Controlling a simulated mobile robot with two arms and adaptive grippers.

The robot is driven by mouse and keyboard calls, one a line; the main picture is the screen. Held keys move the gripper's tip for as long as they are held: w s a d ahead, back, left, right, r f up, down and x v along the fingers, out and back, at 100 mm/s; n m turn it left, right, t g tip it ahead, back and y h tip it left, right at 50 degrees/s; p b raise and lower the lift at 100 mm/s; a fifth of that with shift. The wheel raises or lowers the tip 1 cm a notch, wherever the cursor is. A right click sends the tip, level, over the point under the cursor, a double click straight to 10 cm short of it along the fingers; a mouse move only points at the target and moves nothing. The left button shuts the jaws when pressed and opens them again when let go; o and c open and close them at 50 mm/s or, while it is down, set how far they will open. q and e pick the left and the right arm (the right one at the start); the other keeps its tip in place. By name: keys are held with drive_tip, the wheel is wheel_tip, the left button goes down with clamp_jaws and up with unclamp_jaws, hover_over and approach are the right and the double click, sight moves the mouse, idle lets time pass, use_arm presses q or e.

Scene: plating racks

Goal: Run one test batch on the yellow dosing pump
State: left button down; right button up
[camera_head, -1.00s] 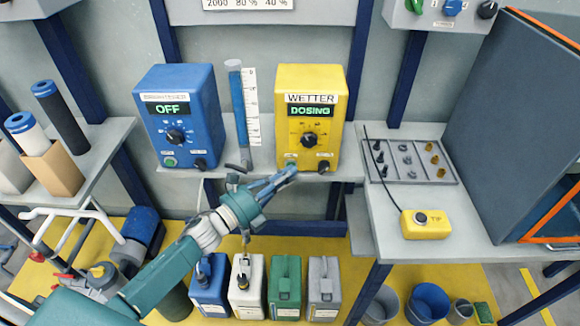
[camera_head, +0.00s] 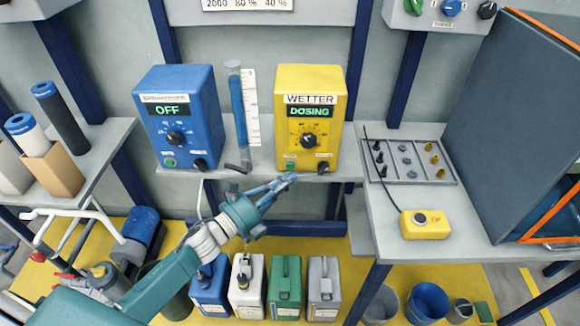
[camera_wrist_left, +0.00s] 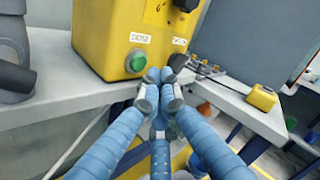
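The yellow dosing pump (camera_head: 334,88) stands on the shelf, labelled WETTER, and its display (camera_head: 310,112) reads DOSING. It has a black dial (camera_head: 310,140), a green button (camera_head: 290,166) at lower left and a black knob (camera_head: 323,167) at lower right. In the left wrist view the green button (camera_wrist_left: 136,61) is labelled DOSE. My left gripper (camera_head: 290,178) is just below and in front of that button, apart from it. Its fingertips (camera_wrist_left: 160,88) are together with nothing visible between them. My right gripper is not in view.
A blue pump (camera_head: 200,90) reading OFF stands left, beside a glass tube (camera_head: 238,105) of blue liquid with a scale. A side bench holds a yellow box with a button (camera_head: 425,232) and a fittings tray (camera_head: 408,175). Several jerrycans (camera_head: 286,280) stand below.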

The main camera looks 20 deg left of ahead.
use_arm(q)
drive_tip(key=s, duration=0.2)
drive_tip(key=s+d+p, duration=0.1)
drive_tip(key=s, duration=0.1)
drive_tip(key=shift+s+d, duration=0.2)
drive_tip(key=shift+s, duration=0.05)
idle(0.6)
drive_tip(key=s+a+f+n+g+y, duration=0.2)
drive_tip(key=s+a+f+n+y, duration=0.3)
drive_tip(key=f, duration=0.6)
drive_tip(key=s+a+f+n+g, duration=0.1)
drive_tip(key=s+f+n+g, duration=0.1)
drive_tip(key=f+n, duration=0.65)
drive_tip(key=s+a+f+n+g+y, duration=0.2)
drive_tip(key=s+a+f+n+y, duration=0.15)
drive_tip(key=f, duration=0.95)
drive_tip(key=s+f+n+g, duration=0.4)
drive_tip(key=s+f+n, duration=0.2)
drive_tip(key=s+f, duration=0.8)
drive_tip(key=s+d+f+n+g, duration=0.1)
drive_tip(key=s+f+n+g, duration=0.1)
drive_tip(key=s, duration=0.9)
drive_tip(key=s+d+f+n+g, duration=0.2)
drive_tip(key=s+f+n+g, duration=0.1)
drive_tip(key=s, duration=0.8)
drive_tip(key=shift+s+d+f+n+y, duration=0.25)
drive_tip(key=shift+f+n+y, duration=0.1)
drive_tip(key=shift+f+n, duration=0.4)
drive_tip(key=shift+w+r, duration=0.1)
